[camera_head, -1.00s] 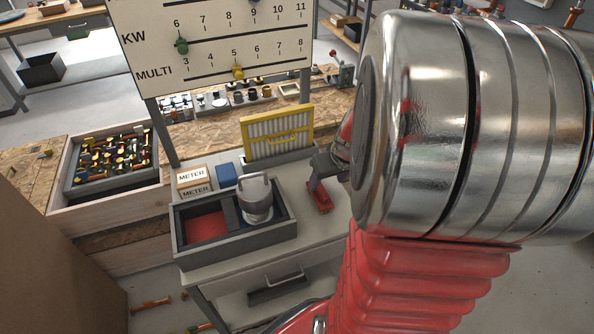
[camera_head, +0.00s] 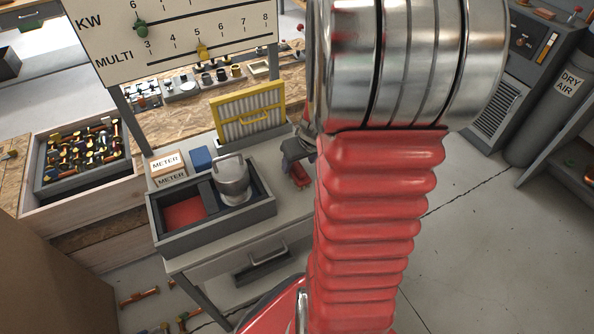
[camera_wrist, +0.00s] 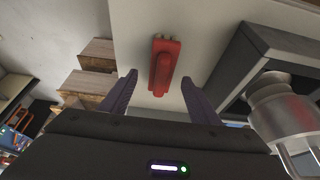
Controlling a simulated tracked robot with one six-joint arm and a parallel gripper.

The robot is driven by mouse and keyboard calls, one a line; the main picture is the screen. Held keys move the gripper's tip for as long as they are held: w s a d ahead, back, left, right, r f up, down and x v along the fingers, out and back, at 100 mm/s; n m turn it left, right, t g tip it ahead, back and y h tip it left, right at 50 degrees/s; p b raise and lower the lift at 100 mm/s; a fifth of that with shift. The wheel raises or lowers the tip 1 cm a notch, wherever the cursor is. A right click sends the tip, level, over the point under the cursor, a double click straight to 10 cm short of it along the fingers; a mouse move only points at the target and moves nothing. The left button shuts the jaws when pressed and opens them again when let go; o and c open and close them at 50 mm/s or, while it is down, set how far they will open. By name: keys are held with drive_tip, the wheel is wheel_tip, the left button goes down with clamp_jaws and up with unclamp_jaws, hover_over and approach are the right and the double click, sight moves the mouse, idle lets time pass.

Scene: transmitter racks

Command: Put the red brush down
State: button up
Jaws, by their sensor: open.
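The red brush (camera_head: 300,176) lies on the pale top of a cabinet, to the right of a grey tray (camera_head: 222,219). It also shows in the wrist view (camera_wrist: 163,66), lying flat on the pale surface. My gripper (camera_wrist: 158,79) is open, with its two purple fingers apart and nothing held. The brush lies just beyond the fingertips, in line with the gap, and looks clear of both fingers. In the head view my gripper (camera_head: 293,150) is close to the brush, and my arm hides part of this area.
The tray holds a metal cup (camera_head: 233,182) and has a red-floored compartment. Two METER boxes (camera_head: 168,172), a blue block (camera_head: 201,158) and a yellow-framed filter (camera_head: 247,116) stand behind it. A meter panel (camera_head: 175,30) rises at the back left.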

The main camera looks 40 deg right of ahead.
sight(297, 165)
drive_tip(key=shift+x, duration=2.15)
drive_tip(key=shift+c, duration=0.4)
drive_tip(key=c, duration=1.2)
drive_tip(key=shift+w+r, duration=0.1)
drive_tip(key=shift+r, duration=4.95)
